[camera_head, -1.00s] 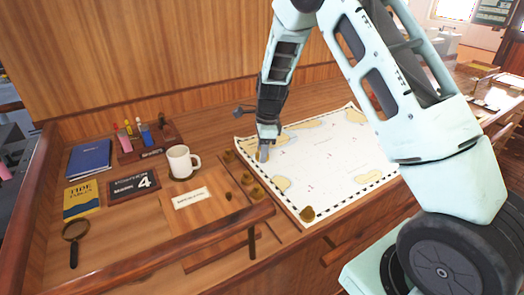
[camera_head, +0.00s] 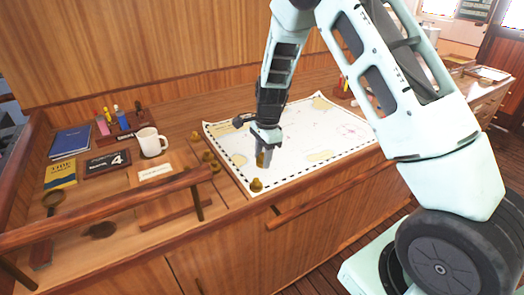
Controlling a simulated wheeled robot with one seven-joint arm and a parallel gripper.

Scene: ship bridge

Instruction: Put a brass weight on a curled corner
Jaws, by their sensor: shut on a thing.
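A pale sea chart (camera_head: 290,145) lies on the wooden chart table. My gripper (camera_head: 263,160) is shut on a brass weight (camera_head: 260,159) and holds it over the chart's left part, near its front edge; I cannot tell the gap beneath it. Another brass weight (camera_head: 256,185) sits at the chart's near corner. The chart's far left corner (camera_head: 208,127) has no weight on it; its curl is hard to judge. Three more brass weights, one of them here (camera_head: 207,156), stand in a row along the wood left of the chart. My arm hides part of the chart's far side.
A white mug (camera_head: 151,142), a blue book (camera_head: 71,141), a yellow booklet (camera_head: 61,174), a dark number plaque (camera_head: 107,162) and a pen rack (camera_head: 125,133) stand to the left. A wooden rail (camera_head: 110,205) runs along the front left. A magnifying glass (camera_head: 54,200) lies behind it.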

